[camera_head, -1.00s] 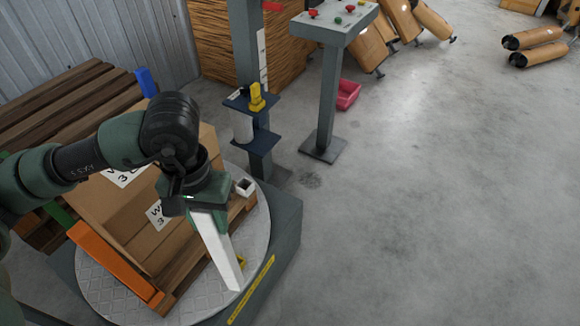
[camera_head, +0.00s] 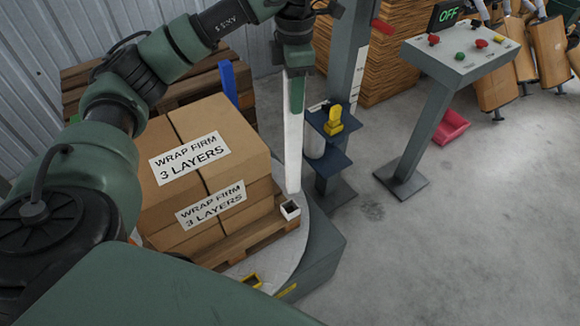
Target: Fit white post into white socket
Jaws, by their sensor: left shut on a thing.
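The white post (camera_head: 293,145) hangs upright from my left gripper (camera_head: 294,75), which is shut on its upper end. The white socket (camera_head: 290,211) is a small square cup with a dark opening at the right corner of the pallet. The post's lower end shows just above the socket in the picture, with a small gap. I cannot tell whether it is exactly over the opening in depth. My right gripper is not in view.
Stacked cartons (camera_head: 205,160) labelled "WRAP FIRM 3 LAYERS" stand on a pallet on the round turntable (camera_head: 301,242). A blue post (camera_head: 229,83) rises behind them. The wrapper column (camera_head: 346,65) and control stand (camera_head: 428,130) are to the right.

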